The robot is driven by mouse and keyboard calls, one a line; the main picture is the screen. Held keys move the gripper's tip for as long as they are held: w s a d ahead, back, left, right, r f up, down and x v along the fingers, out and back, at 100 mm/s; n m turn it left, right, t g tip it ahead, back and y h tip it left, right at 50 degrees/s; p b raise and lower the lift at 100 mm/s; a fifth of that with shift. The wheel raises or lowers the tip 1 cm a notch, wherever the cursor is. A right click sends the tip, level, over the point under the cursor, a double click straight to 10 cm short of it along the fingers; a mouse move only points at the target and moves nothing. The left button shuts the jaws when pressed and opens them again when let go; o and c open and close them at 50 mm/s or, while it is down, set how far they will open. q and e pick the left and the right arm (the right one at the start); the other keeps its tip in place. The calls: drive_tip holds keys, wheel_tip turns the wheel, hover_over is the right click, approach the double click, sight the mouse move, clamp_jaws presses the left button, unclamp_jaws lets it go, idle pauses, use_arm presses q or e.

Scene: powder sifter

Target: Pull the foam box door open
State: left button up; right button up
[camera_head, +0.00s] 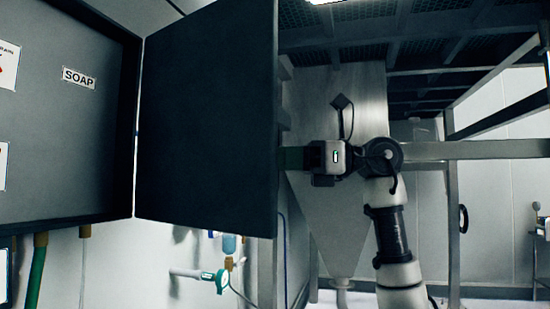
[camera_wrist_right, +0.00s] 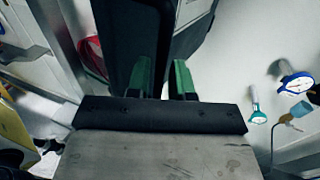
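The foam box (camera_head: 112,100) is a dark cabinet with a SOAP label at the left of the head view. Its dark door panel (camera_head: 205,120) stands swung out from the box, with a bright gap along the hinge side. My right gripper (camera_head: 288,158) is at the door's free right edge; its fingertips seem to pass behind the panel, and no finger shows in front. In the right wrist view, the two green fingers (camera_wrist_right: 163,82) are apart, with the dark panel (camera_wrist_right: 135,35) close by them; contact cannot be told. My left gripper is not in view.
A steel hopper (camera_head: 335,215) and its metal frame (camera_head: 450,220) stand behind my right arm. A green gauge fitting (camera_head: 221,281) and pipes are on the wall below the door. A green hose (camera_head: 36,272) hangs below the box.

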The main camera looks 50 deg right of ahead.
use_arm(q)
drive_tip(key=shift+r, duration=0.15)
use_arm(e)
drive_tip(key=shift+x, duration=0.8)
drive_tip(key=shift+c, duration=0.5)
clamp_jaws()
